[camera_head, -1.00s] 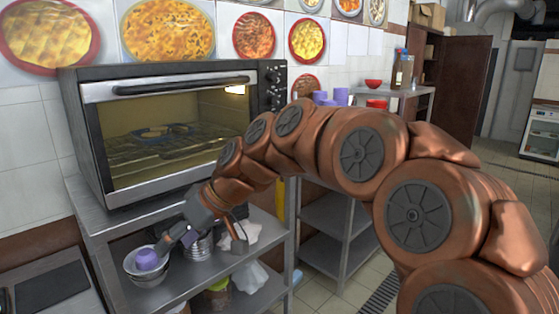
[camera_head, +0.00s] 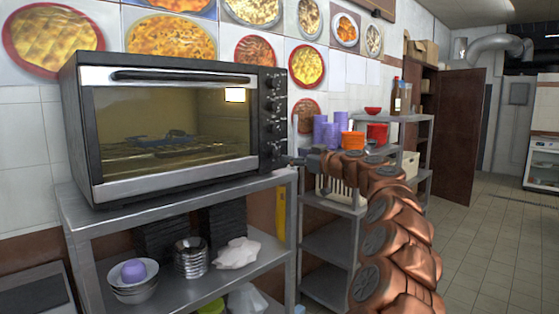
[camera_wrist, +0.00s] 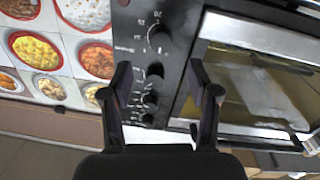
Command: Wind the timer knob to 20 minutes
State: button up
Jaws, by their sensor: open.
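The oven (camera_head: 170,66) has a dark control panel with a column of knobs right of its glass door. The lowest knob (camera_head: 275,150) is partly hard to make out beside my gripper (camera_head: 296,161). In the wrist view, the panel appears upside down, and a black knob (camera_wrist: 158,37) with pale numerals around it is nearest the top. It looks like the timer knob, but its exact setting is unreadable. My gripper (camera_wrist: 160,88) is open and empty, its fingers spread before the panel. I cannot tell whether it touches a knob.
The oven stands on a metal shelf unit (camera_head: 180,208) with bowls (camera_head: 134,290) and cups (camera_head: 191,258) below. At right, another shelf (camera_head: 335,205) holds purple cups (camera_head: 320,131) and orange-red containers (camera_head: 352,140). Open floor (camera_head: 470,240) lies further right.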

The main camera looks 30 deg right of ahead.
aim_at(276, 152)
jog(key=shift+w+a+p, duration=0.25)
jog(key=shift+w+p, duration=0.2)
jog(key=shift+w, duration=0.8)
jog(key=shift+w+a+p, duration=0.25)
jog(key=shift+w+p, duration=0.15)
jog(key=shift+w, duration=0.9)
jog(key=shift+w+a+p, duration=0.25)
jog(key=shift+w+p, duration=0.2)
jog(key=shift+w, duration=0.8)
jog(key=shift+c, duration=0.3)
grip_shut()
